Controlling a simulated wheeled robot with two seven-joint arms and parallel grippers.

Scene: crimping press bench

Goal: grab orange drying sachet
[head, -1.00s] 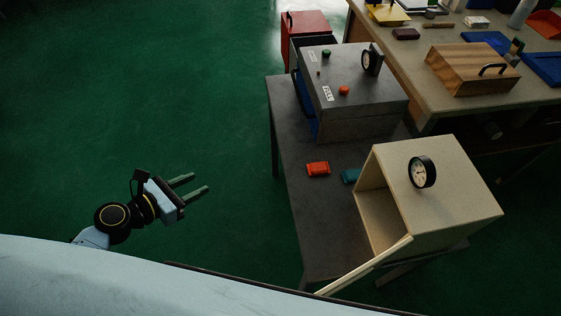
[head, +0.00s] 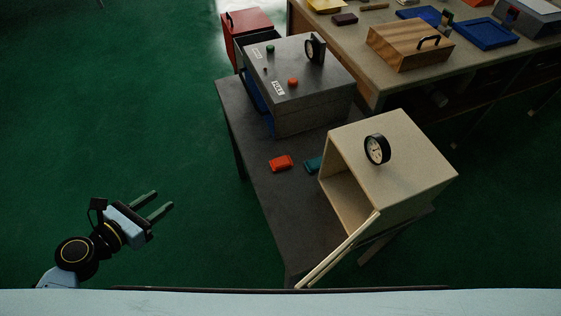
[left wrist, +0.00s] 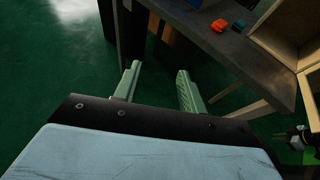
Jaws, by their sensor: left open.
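The orange drying sachet (head: 281,163) lies flat on the dark grey table, left of a teal sachet (head: 314,164). The orange sachet also shows near the top of the left wrist view (left wrist: 219,25). My left gripper (head: 160,203) is open and empty, over the green floor to the left of the table and apart from the sachet. In the left wrist view its two fingers (left wrist: 158,88) stand apart with nothing between them.
A grey press box (head: 300,90) stands behind the sachets. An open cream cabinet (head: 400,150) with a dial stands to their right, its door swung toward me. The dark table's (head: 265,200) left front area is bare. A workbench (head: 370,75) stands behind.

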